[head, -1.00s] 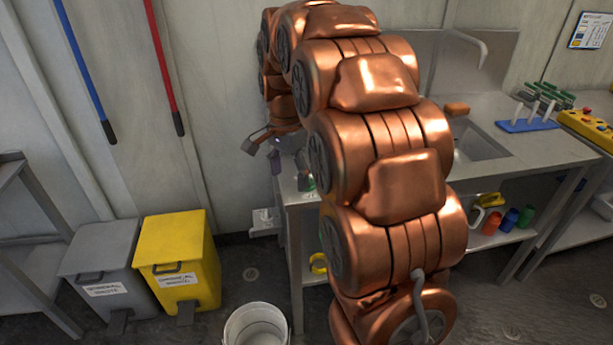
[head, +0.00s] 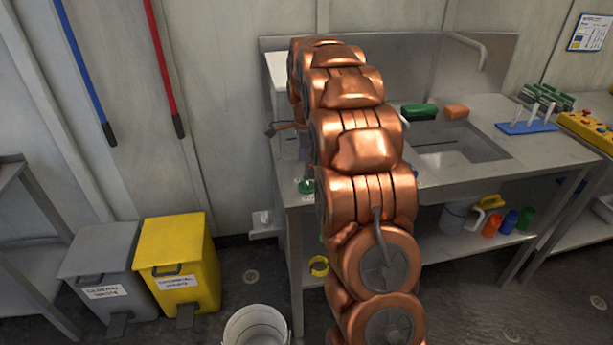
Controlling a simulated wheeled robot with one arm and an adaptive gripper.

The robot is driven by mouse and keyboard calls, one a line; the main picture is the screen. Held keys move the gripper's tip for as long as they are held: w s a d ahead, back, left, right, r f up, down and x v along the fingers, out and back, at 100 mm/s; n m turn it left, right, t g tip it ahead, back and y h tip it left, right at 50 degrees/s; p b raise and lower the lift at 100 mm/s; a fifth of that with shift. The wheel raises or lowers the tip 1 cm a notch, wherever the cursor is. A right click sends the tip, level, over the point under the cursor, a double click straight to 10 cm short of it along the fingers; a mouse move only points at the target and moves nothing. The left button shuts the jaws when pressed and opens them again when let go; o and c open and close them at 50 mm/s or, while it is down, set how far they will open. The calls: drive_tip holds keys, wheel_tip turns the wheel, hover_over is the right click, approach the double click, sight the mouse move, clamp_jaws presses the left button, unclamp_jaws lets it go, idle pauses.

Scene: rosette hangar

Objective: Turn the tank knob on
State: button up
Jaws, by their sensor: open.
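A pale box-shaped tank (head: 279,76) stands at the back left corner of the sink counter, mostly behind my copper arm. I cannot make out a knob on it; it may be hidden by the arm. My gripper (head: 279,129) shows only in part at the arm's left side, in front of the tank's lower part and above the counter's left end. It is open, with a dark finger sticking out to the left. I see nothing held in it. Whether it touches the tank cannot be told.
The metal counter (head: 490,118) has a sink (head: 450,145), with green (head: 419,111) and orange (head: 456,111) items behind it. A small green item (head: 306,186) lies at its left front. Grey (head: 100,262) and yellow (head: 178,250) bins and a white bucket (head: 256,328) stand on the floor.

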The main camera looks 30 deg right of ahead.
sight(307, 184)
drive_tip(key=shift+f+p, duration=0.45)
drive_tip(key=shift+f, duration=1.95)
drive_tip(key=shift+c, duration=0.2)
drive_tip(key=c, duration=1.1)
drive_tip(key=shift+n+b, duration=0.3)
drive_tip(key=shift+b, duration=0.05)
drive_tip(key=n+b, duration=0.2)
drive_tip(key=n, duration=0.1)
drive_tip(key=shift+f+n+b, duration=0.1)
drive_tip(key=shift+n+b, duration=0.25)
drive_tip(key=shift+n, duration=0.05)
drive_tip(key=n+b, duration=0.2)
drive_tip(key=n, duration=0.2)
drive_tip(key=shift+n, duration=0.3)
drive_tip(key=n+b, duration=0.1)
drive_tip(key=n, duration=0.3)
drive_tip(key=shift+r+n+b, duration=0.2)
drive_tip(key=shift+n+b, duration=0.25)
drive_tip(key=shift+n, duration=2.05)
